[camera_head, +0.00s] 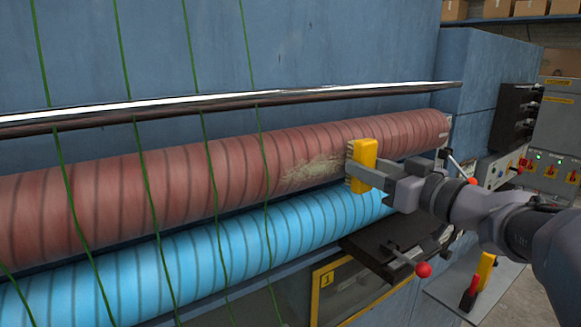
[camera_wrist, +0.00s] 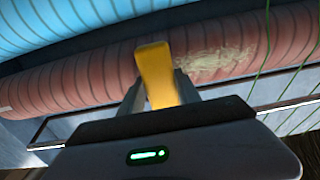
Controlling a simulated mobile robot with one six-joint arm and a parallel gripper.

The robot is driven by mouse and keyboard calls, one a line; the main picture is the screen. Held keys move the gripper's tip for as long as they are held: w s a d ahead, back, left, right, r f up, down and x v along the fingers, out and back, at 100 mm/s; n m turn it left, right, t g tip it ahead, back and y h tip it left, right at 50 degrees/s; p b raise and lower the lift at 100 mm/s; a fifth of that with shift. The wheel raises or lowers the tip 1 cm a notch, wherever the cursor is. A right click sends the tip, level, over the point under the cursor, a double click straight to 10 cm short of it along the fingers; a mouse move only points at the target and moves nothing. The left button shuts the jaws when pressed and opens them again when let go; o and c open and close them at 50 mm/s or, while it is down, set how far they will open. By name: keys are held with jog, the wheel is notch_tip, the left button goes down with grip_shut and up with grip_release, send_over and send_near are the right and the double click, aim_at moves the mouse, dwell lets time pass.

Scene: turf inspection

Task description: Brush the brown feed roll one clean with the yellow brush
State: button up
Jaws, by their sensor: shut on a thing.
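The brown feed roll (camera_head: 225,165) is a long reddish-brown roll with dark spiral bands, running across the head view; it also shows in the wrist view (camera_wrist: 75,80). A pale, fuzzy patch of residue (camera_head: 312,170) lies on its front; the patch also shows in the wrist view (camera_wrist: 215,62). My gripper (camera_head: 372,179) is shut on the yellow brush (camera_head: 363,158), which shows between the fingers in the wrist view (camera_wrist: 157,75). The bristles face the roll just right of the patch. I cannot tell whether they touch it.
A blue roll (camera_head: 250,245) lies below the brown one. A shiny bar (camera_head: 200,104) crosses above. Green strands hang in front of the rolls. A red-knobbed lever (camera_head: 423,269) and a dark bracket (camera_head: 395,245) sit below my arm. Control boxes (camera_head: 545,130) stand at right.

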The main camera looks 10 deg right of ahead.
jog(key=shift+w+a, duration=0.15)
jog(key=shift+w, duration=0.25)
jog(key=shift+a+f+b, duration=0.1)
jog(key=shift+b, duration=0.35)
